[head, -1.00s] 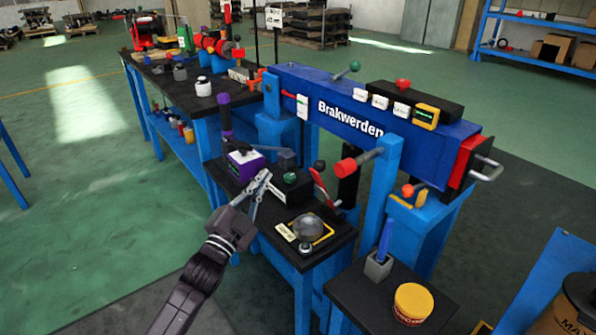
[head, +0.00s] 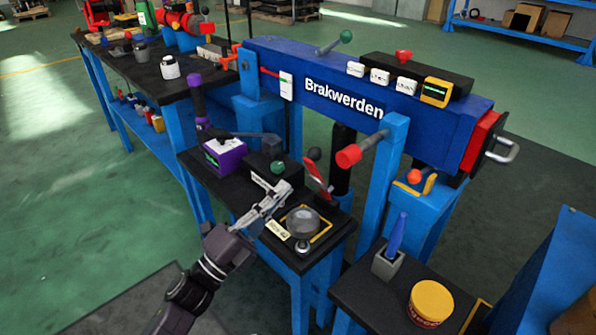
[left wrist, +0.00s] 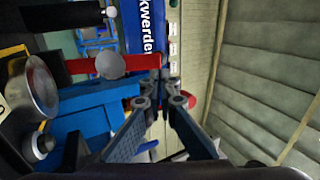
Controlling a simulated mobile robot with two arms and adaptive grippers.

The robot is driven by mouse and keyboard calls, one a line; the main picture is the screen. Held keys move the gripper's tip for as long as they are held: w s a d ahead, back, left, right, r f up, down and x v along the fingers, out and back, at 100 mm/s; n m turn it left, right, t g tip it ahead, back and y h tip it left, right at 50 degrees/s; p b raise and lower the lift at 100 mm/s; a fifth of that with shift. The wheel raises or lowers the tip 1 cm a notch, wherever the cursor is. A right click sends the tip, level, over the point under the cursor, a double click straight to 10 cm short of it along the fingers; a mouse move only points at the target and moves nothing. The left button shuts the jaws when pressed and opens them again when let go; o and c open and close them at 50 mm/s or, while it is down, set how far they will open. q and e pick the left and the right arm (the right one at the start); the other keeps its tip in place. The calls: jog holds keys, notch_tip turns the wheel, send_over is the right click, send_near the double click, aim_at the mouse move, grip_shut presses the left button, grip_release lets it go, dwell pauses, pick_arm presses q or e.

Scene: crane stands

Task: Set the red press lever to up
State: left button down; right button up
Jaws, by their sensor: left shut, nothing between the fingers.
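A red lever (head: 319,181) stands tilted on the black bench top; a dark ball (head: 314,153) shows at its upper end. A red bar, likely this lever (left wrist: 85,67), also shows in the left wrist view, with a grey ball (left wrist: 110,65) in front of it. My left gripper (head: 284,189) is shut and empty, to the left of the red lever and apart from it in the head view. Its fingertips (left wrist: 165,88) also show in the left wrist view. My right gripper is not in view.
A green knob (head: 277,167) is close behind my fingertips. A purple box (head: 224,153) stands to the left and a round grey dish (head: 302,222) lies in front. The blue Brakwerden beam (head: 345,90) and a post with a red handle (head: 349,156) stand behind.

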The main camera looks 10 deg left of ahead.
aim_at(310, 159)
pick_arm(q)
jog(key=x, duration=0.5)
jog(key=shift+w+d+r, duration=0.15)
jog(key=shift+w+d, duration=0.05)
jog(key=shift+w, duration=0.15)
jog(key=shift+r, duration=0.1)
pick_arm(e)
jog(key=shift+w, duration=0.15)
pick_arm(q)
jog(key=p, duration=0.3)
jog(key=shift+w+d+r+y, duration=0.25)
jog(key=shift+w+r+y, duration=0.1)
jog(key=shift+r+y, duration=0.05)
jog(key=shift+w+d+r+g+p, duration=0.35)
jog(key=shift+w+g+p, duration=0.2)
jog(key=shift+p, duration=0.55)
jog(key=shift+w+d+r, duration=0.1)
jog(key=shift+w+d, duration=0.2)
jog(key=shift+w, duration=0.15)
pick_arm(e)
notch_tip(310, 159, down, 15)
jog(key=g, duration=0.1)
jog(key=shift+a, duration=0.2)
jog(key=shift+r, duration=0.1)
